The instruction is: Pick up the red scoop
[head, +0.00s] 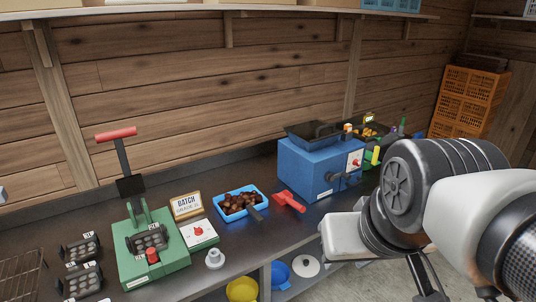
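The red scoop (288,201) lies on the dark countertop (262,238), between the blue tray of chestnuts (262,196) and the blue machine. Its whole red shape shows and nothing covers it. My arm reaches in from the right, with a white block-shaped part to the lower right of the scoop and apart from it in the picture. I cannot make out the fingertips, so I cannot tell whether my gripper is open or shut. Nothing is seen held.
A blue machine (308,170) stands behind the scoop. A green press (150,262) with a red-handled lever, a batch sign (186,205) and a white knob-topped piece (215,259) stand left. Bowls sit on a lower shelf. Orange crates (468,97) are stacked at the far right.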

